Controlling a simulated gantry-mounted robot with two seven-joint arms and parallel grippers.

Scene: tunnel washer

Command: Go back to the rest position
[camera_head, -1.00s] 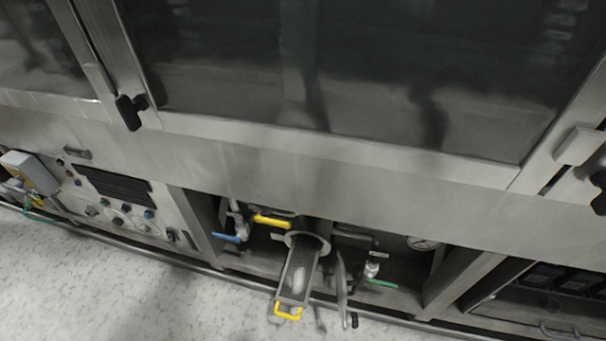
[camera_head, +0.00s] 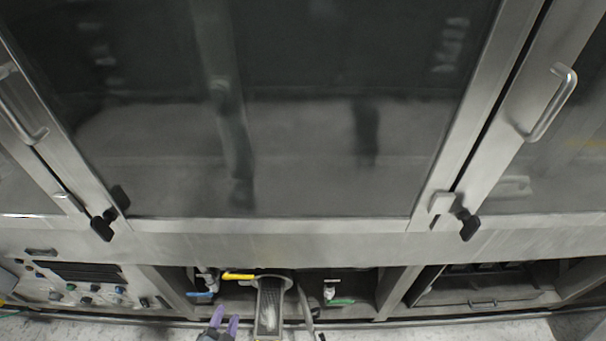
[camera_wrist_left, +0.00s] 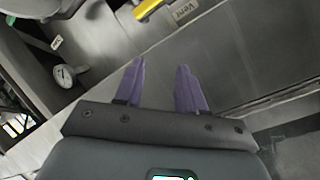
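My left gripper (camera_head: 224,322) shows at the bottom of the head view, its two purple fingers pointing up, just left of the pulled-out filter basket (camera_head: 268,308). In the left wrist view the two purple fingers (camera_wrist_left: 160,88) stand apart with nothing between them, so the left gripper is open and empty. The tunnel washer (camera_head: 270,240) fills the head view as a steel front with large glass doors. My right gripper is not in view.
A yellow handle (camera_head: 238,276), a blue valve lever (camera_head: 199,294) and a green valve lever (camera_head: 341,302) sit in the low open bay around the basket. A control panel (camera_head: 90,288) is at the lower left. A gauge (camera_wrist_left: 64,76) shows in the left wrist view.

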